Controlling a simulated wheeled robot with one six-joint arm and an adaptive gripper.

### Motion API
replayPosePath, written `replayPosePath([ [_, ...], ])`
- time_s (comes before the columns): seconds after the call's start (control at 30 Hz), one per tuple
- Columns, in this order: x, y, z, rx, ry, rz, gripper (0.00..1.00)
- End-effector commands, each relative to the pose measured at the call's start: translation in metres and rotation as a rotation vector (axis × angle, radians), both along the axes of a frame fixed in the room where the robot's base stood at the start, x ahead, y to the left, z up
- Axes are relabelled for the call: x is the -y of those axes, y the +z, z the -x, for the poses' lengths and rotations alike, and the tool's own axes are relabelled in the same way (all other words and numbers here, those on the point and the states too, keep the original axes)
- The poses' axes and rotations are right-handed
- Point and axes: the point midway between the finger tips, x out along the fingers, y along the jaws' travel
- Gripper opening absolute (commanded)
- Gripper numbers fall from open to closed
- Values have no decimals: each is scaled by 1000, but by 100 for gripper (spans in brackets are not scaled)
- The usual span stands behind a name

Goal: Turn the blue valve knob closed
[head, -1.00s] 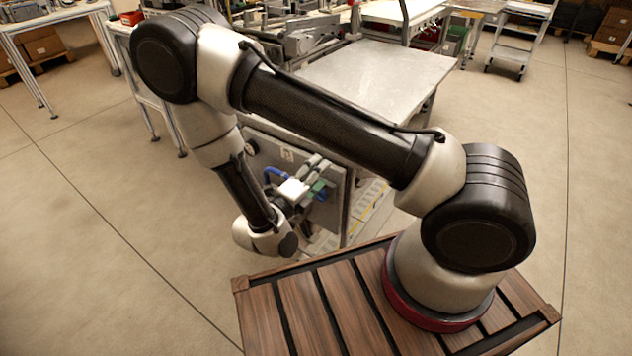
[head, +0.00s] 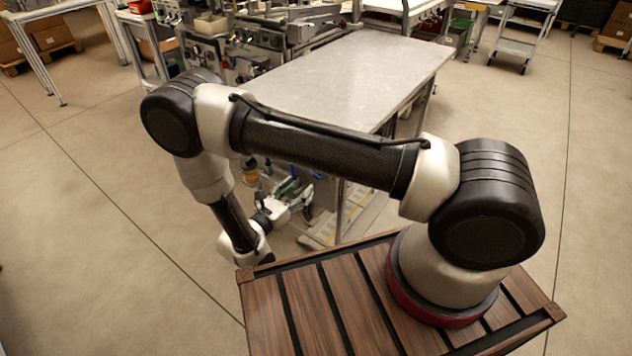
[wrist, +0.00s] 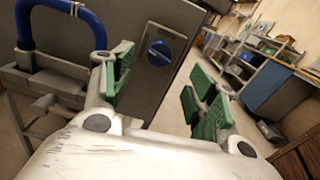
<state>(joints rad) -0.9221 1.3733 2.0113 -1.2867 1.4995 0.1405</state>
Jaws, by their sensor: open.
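In the head view my gripper (head: 290,200) is low beside the bench's front panel. I cannot make out the knob there.
A thick blue hose (wrist: 50,14) curves over a grey bracket just left of my gripper. A metal-topped bench (head: 360,75) stands above and behind my gripper in the head view. Open floor (head: 90,230) lies at the left. Shelves (wrist: 255,60) stand farther off at the right.

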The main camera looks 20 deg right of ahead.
Motion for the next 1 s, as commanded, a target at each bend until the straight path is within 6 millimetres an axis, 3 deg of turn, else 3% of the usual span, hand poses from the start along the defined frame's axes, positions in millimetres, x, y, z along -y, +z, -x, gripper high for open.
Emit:
replayPosePath([
  [0.17, 5, 1, -2, 106, -3, -74, 58],
  [0.6, 58, 1, -40, 109, -5, -76, 58],
  [1.0, 64, 1, -45, 108, -1, -76, 56],
])
